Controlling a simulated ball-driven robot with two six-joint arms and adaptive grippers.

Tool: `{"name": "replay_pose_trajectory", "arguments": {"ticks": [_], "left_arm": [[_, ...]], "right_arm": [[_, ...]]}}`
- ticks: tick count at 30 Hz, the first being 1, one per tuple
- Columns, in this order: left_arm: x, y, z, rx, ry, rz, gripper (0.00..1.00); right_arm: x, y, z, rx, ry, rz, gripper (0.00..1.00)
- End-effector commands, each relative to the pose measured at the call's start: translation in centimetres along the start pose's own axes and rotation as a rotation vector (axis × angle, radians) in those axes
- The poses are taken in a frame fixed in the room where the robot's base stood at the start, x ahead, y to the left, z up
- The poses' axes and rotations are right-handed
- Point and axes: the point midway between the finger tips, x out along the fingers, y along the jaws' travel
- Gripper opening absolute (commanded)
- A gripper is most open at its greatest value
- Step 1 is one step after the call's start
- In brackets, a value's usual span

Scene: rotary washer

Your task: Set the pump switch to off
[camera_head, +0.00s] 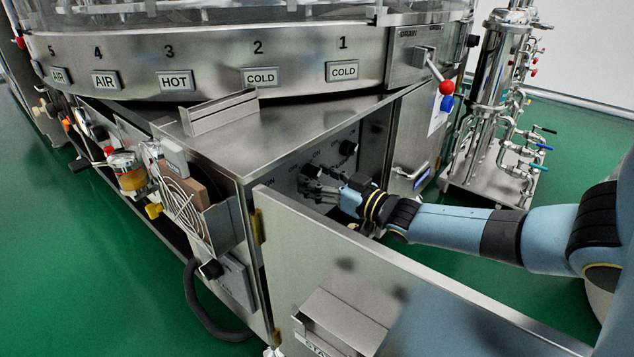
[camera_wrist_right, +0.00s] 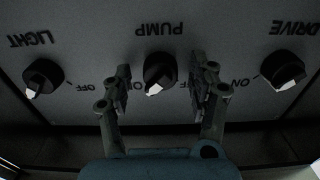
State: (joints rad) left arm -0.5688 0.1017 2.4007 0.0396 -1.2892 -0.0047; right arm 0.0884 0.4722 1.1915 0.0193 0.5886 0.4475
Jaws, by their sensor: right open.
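The pump switch (camera_wrist_right: 160,70) is a black rotary knob with a white-tipped pointer, below the upside-down PUMP label in the right wrist view. Its pointer tip is toward the bottom of that picture, slightly left. My right gripper (camera_wrist_right: 161,92) is open, with one finger on each side of the knob. Small gaps show between the fingers and the knob. The fingers cover part of the lettering around the knob. In the head view my right gripper (camera_head: 322,190) is at the dark switch panel inside the cabinet. My left gripper is not in view.
The light switch (camera_wrist_right: 43,77) and drive switch (camera_wrist_right: 283,68) flank the pump switch. In the head view the open cabinet door (camera_head: 300,235) stands in front of the panel, below my right arm. A lever with a red ball (camera_head: 446,88) is above right.

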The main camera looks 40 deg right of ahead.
Motion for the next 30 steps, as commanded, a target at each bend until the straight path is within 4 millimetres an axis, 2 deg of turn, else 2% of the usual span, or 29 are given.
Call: {"name": "replay_pose_trajectory", "arguments": {"ticks": [8,9,21,30], "left_arm": [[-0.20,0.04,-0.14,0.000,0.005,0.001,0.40],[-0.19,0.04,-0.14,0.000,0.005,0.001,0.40],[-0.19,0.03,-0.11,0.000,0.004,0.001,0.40],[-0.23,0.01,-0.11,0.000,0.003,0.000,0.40]], "right_arm": [[0.28,-0.02,-0.11,0.000,0.001,0.000,0.60],[0.28,-0.02,-0.10,0.000,0.001,0.000,0.57],[0.24,-0.03,-0.07,0.000,0.001,0.000,0.05],[0.24,-0.03,-0.11,-0.036,0.001,0.000,0.05]]}}
